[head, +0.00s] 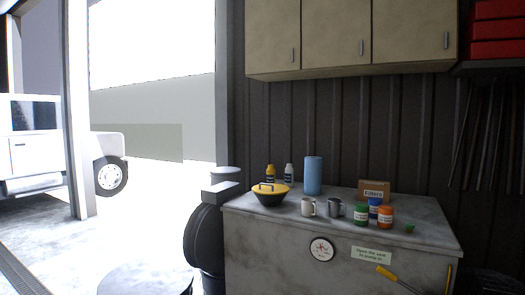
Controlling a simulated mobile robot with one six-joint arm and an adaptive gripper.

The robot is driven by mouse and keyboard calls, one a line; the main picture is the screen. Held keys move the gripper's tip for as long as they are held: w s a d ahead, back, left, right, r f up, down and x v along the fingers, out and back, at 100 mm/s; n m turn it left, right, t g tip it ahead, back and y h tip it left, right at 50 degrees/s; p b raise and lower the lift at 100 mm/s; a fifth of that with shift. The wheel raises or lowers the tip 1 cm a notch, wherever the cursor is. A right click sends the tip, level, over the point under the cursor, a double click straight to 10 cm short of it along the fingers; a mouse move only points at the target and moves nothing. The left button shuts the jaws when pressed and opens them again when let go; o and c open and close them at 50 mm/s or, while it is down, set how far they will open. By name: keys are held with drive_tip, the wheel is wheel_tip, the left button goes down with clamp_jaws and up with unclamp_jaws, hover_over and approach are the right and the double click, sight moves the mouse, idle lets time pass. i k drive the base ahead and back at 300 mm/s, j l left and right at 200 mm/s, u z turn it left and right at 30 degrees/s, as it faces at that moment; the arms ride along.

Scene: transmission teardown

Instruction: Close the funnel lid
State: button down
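A black bowl-shaped vessel with a yellow top and a dark handle (270,192) sits at the left end of the workbench; its yellow top looks seated on the bowl. A large dark round disc (203,240) stands nearly upright at the bench's left side. A dark round top (146,279) shows at the bottom edge, cut off by the frame. I cannot tell for sure which of these is the funnel lid. My gripper is not in view.
The workbench (300,230) holds bottles (289,174), a blue roll (313,175), two mugs (333,209), several small jars (385,216) and a filters box (374,190). A yellow-handled tool (388,273) is on its front. Wall cabinets (335,40) hang above. Open floor lies left, towards a truck (60,150).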

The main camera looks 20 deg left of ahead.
sight(262, 189)
drive_tip(key=i+j+u, duration=0.15)
drive_tip(key=i, duration=0.5)
drive_tip(key=i+j+u, duration=0.15)
drive_tip(key=i, duration=0.55)
drive_tip(key=i+j+u, duration=0.15)
drive_tip(key=i, duration=0.55)
